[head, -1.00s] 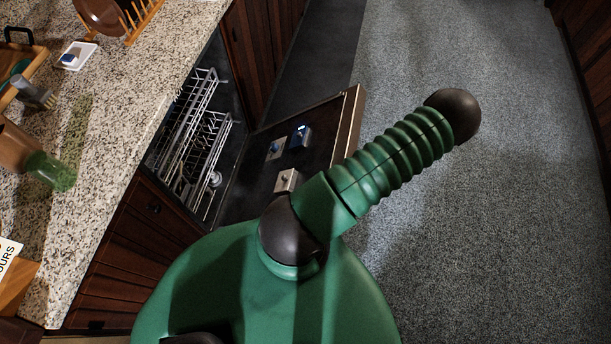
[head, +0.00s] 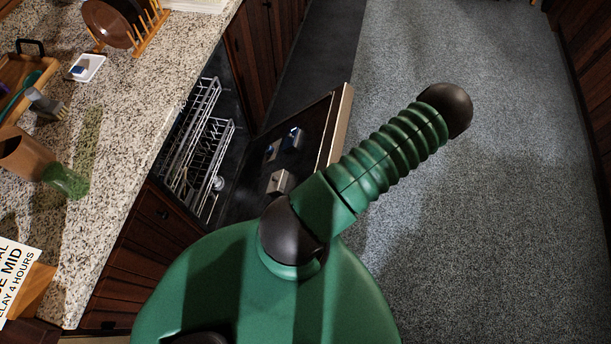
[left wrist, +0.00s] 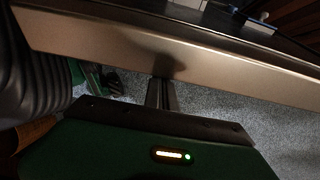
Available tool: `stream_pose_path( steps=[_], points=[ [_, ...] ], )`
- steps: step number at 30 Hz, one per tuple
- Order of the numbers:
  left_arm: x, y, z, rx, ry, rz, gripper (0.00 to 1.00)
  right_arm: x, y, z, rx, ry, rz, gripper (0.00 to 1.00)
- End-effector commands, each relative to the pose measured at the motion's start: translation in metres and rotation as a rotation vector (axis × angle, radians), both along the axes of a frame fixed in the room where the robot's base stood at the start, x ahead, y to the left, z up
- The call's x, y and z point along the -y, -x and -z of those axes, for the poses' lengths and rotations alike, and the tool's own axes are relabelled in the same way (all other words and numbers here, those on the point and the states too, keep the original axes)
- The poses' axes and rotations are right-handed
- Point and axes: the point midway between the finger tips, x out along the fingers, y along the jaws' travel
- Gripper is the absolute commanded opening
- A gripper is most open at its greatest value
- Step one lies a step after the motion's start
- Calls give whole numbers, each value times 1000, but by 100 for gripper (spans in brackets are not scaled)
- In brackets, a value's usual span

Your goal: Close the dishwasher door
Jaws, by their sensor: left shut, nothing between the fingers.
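The dishwasher door (head: 243,187) is open and tilted outward in the head view, with a dark inner face and a pale metal edge (head: 340,122). The dishwasher's wire racks (head: 207,141) show inside the opening. In the left wrist view the door's metal panel (left wrist: 85,45) runs across the top. My left gripper (left wrist: 162,86) is shut and empty, with its tips right at the lower border of that panel; I cannot tell whether they touch. My green arm hides part of the door in the head view, and the left gripper does not show there. My right gripper is in neither view.
Wooden cabinets stand on both sides of the dishwasher. Grey carpet (head: 480,230) is clear at right.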

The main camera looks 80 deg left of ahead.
Motion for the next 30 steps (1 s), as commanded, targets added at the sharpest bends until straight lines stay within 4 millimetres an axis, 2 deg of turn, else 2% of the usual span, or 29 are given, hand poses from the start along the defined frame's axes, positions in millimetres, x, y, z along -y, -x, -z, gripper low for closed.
stream_pose_path(
  steps=[17,26,30],
  points=[
    [22,-44,15,4,1,2,0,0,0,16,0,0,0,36],
    [23,-45,14,4,0,1,0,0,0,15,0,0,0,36],
    [26,-52,-1,6,0,2,0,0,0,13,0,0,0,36]
  ],
)
